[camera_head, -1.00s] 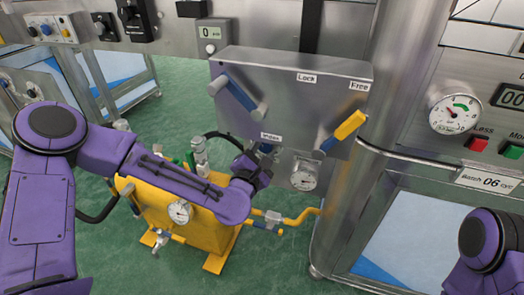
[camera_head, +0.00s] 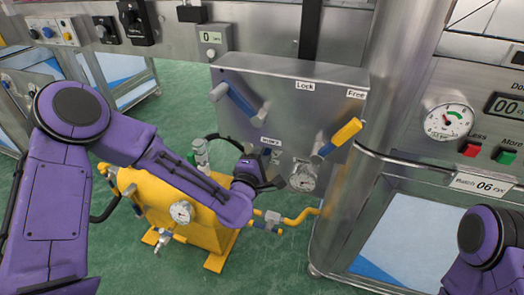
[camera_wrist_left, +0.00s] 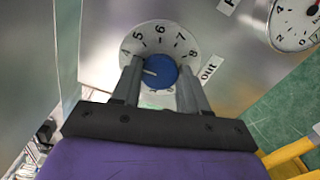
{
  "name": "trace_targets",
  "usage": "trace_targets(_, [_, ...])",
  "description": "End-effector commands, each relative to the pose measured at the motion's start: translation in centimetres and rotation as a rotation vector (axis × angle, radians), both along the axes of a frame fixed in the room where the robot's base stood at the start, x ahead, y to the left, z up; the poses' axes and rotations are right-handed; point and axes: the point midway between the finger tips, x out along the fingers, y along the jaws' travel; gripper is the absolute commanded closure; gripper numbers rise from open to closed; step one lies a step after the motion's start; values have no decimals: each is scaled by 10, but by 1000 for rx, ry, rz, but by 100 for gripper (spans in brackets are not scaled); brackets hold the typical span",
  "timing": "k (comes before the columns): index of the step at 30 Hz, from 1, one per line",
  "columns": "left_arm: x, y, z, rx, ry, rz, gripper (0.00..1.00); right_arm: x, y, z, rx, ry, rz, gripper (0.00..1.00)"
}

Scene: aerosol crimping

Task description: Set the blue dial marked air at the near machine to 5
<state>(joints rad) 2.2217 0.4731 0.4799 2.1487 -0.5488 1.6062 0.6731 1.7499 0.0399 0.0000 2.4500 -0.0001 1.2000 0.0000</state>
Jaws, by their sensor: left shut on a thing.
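The blue dial (camera_wrist_left: 160,72) sits on a round white scale (camera_wrist_left: 160,38) on the metal panel in the left wrist view. Numbers 4 to 8 show around its top and right. Its white pointer mark faces left, below the 4; the numbers there are hidden by a finger. My left gripper (camera_wrist_left: 160,66) has one finger on each side of the dial and is shut on it. In the head view, my left gripper (camera_head: 262,178) is at the panel's lower edge and hides the dial. My right gripper is out of view.
The metal panel (camera_head: 280,112) carries a blue-grey lever (camera_head: 238,100) and a yellow-tipped lever (camera_head: 340,137) above. A pressure gauge (camera_head: 303,177) is right of my gripper. A yellow unit with pipes (camera_head: 205,230) stands below. A steel column (camera_head: 345,205) stands at right.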

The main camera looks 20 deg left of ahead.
Motion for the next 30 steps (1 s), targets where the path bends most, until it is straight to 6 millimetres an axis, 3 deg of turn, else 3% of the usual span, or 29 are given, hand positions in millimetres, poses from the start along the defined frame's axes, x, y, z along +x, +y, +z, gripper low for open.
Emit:
trace_targets(15, [-1,0,-1,430,-14,-1,87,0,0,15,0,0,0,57])
trace_targets(30, [0,0,-2,587,-18,-1,87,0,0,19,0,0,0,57])
